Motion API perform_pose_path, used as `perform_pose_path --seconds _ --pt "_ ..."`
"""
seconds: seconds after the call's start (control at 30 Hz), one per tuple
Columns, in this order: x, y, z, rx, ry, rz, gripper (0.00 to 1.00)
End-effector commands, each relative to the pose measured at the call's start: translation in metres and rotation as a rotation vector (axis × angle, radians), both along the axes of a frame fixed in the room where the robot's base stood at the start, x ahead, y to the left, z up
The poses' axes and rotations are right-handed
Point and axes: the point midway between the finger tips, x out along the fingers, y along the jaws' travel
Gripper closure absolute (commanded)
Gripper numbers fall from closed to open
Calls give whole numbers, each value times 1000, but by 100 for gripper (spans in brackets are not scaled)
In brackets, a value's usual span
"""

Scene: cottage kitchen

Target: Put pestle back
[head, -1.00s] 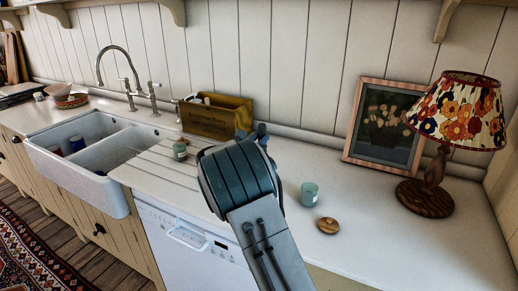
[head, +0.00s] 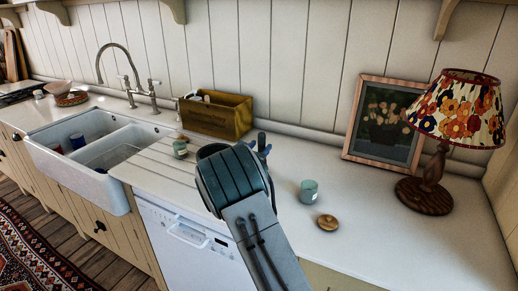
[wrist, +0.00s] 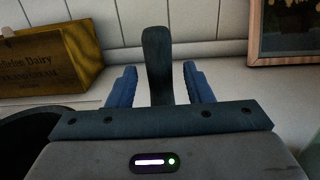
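A dark grey upright bar, apparently the pestle (wrist: 157,55), stands between the two blue fingers of my gripper (wrist: 160,85) in the wrist view. Gaps show on both sides of it, so the fingers look open around it and not touching. Its lower end is hidden behind the gripper body. In the head view, the pestle's dark tip (head: 261,139) shows just beyond my arm, with the blue gripper (head: 264,151) beside it. A dark rounded rim, possibly the mortar (wrist: 28,122), shows at the lower left of the wrist view; my arm largely hides that area in the head view.
A wooden crate (head: 228,122) stands behind, left of the gripper. A green candle jar (head: 309,191) and a round wooden lid (head: 327,222) lie to the right. A framed picture (head: 375,162) and lamp (head: 432,185) stand farther right. The sink (head: 62,175) is left.

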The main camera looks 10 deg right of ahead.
Motion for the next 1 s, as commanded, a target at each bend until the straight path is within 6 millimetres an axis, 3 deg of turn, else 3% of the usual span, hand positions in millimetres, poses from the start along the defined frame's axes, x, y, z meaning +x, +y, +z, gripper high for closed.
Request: perform_pose_path --seconds 0.27,0.7,1.0 --pt "0 0 5 0 0 0 54" --pt "-72 52 -2 0 1 3 54" --pt "-97 69 -2 0 0 0 54"
